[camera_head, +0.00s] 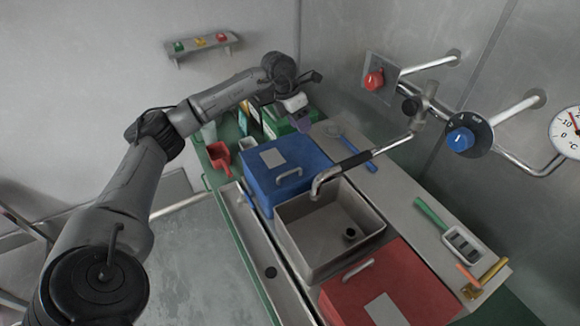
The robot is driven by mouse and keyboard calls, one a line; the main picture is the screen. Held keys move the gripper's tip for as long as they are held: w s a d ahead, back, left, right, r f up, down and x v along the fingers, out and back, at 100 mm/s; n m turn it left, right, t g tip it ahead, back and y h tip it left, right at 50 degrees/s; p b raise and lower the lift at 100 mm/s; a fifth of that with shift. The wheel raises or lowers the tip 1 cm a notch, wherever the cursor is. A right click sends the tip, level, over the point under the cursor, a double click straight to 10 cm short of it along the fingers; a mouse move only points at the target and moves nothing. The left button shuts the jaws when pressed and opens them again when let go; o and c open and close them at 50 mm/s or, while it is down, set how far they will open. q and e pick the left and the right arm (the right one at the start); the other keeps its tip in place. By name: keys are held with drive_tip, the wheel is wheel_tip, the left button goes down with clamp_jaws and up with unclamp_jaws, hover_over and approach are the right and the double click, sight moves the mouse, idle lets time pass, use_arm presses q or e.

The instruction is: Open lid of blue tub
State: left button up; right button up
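The blue tub (277,198) stands on the counter beyond the sink basin. Its blue lid (262,180) is closed and carries a metal handle (289,174) and a pale label. My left arm reaches in from the left. My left gripper (304,124) hangs above the counter near the far edge of the blue tub, apart from the handle. Its fingers are too small and dark to tell whether they are open or shut. My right gripper is not in view.
A sink basin (309,246) with a tap (354,161) adjoins the blue tub. A red tub (408,272) lies nearer. A green tub (279,126) stands behind. A red scoop (219,154), a blue brush (357,155) and a green-handled tool (431,213) lie around. Pipes with knobs project from the wall.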

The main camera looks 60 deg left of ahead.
sight(291, 171)
use_arm(q)
drive_tip(key=s+f+g, duration=0.1)
drive_tip(key=f, duration=0.3)
drive_tip(key=s+d+f+g, duration=0.1)
drive_tip(key=f, duration=0.4)
drive_tip(key=s+f+g, duration=0.1)
drive_tip(key=s+f, duration=0.1)
drive_tip(key=f, duration=0.3)
drive_tip(key=shift+d+f+y, duration=0.15)
drive_tip(key=shift+d+y, duration=0.2)
drive_tip(key=shift+y, duration=0.05)
clamp_jaws()
